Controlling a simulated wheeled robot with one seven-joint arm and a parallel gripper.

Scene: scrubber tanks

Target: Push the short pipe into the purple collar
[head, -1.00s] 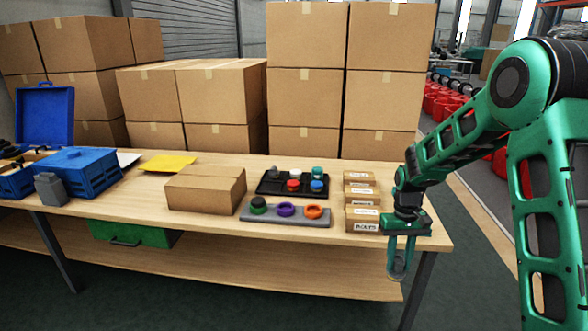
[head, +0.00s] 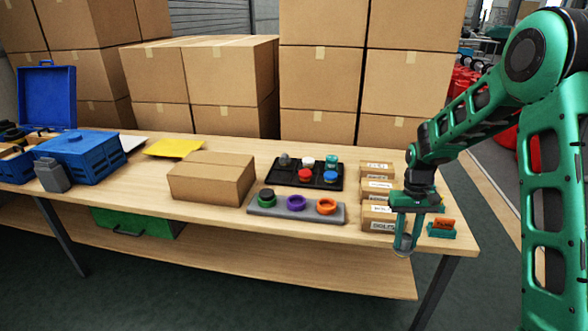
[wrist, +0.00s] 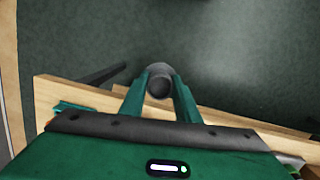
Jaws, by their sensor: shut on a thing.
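The purple collar (head: 296,203) is a ring in the middle of a grey block (head: 283,213) near the table's front edge. A green collar with a dark top (head: 266,197) is on its left and an orange collar (head: 326,206) on its right. My gripper (head: 404,240) points down at the table's front edge, well to the right of the purple collar and apart from it. Its fingers are shut on a short grey pipe, seen end-on in the wrist view (wrist: 159,85). The fingers hide part of the pipe. The collars are not visible in the wrist view.
A black tray (head: 310,183) with several coloured pieces lies behind the grey block. A brown carton (head: 212,178) stands left of it. A teal holder with an orange piece (head: 442,229) is at the right edge.

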